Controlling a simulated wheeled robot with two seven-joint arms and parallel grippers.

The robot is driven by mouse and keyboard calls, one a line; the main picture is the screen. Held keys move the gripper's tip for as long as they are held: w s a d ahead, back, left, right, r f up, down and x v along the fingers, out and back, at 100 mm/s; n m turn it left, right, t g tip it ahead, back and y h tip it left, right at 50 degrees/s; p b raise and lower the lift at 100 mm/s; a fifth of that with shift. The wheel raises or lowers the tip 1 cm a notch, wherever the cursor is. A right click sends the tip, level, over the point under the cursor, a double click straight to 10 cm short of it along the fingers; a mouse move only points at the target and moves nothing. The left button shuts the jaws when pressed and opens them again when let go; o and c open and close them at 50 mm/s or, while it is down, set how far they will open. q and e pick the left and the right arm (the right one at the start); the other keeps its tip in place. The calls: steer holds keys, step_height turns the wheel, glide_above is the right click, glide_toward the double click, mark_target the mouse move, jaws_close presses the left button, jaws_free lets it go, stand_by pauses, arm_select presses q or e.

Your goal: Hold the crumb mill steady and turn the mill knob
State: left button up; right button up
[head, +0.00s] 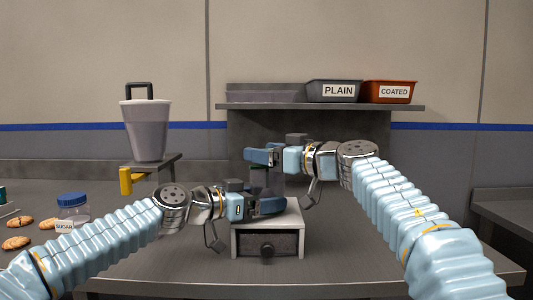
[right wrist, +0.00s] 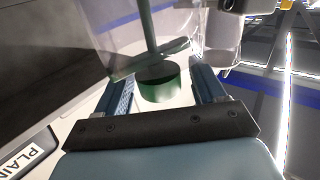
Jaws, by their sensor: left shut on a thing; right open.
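The crumb mill (head: 293,217) stands on the counter, a pale box with a dark front drawer and a clear hopper above. My left gripper (head: 268,205) is shut on the mill low at the hopper, and its arm hides part of the top. My right gripper (head: 262,156) is open above it, at the top of the hopper. In the right wrist view the dark green mill knob (right wrist: 160,84) lies between the two spread fingers, with a gap to each. A green crank bar and shaft show beside it. In the head view the gripper hides the knob.
A sugar jar (head: 73,210) and several cookies (head: 17,243) are at the left. A tall grey container (head: 147,130) stands on a stand with a yellow handle (head: 126,181). The shelf (head: 320,107) behind holds the PLAIN bin (head: 318,89) and COATED bin (head: 375,89).

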steer(key=c, duration=1)
steer(key=shift+m+t+h, duration=0.4)
steer(key=shift+t, duration=0.1)
steer(key=m+t+h, duration=0.2)
steer(key=shift+a+h, duration=0.2)
steer(key=shift+h, duration=0.1)
steer(key=m+t+h, duration=0.2)
steer(key=h, duration=0.1)
steer(key=shift+f+m+h, duration=0.3)
steer(key=m+t+h, duration=0.1)
steer(key=h, duration=0.1)
steer(key=shift+w+d+m+h, duration=0.1)
steer(key=shift+m+h, duration=0.2)
steer(key=shift+m, duration=0.1)
steer(key=m+h, duration=0.2)
steer(key=h, duration=0.1)
steer(key=m+t+h, duration=0.1)
steer(key=shift+d+r+h, duration=0.2)
steer(key=shift+d+h, duration=0.1)
steer(key=shift+m+h, duration=0.3)
steer(key=shift+h, duration=0.2)
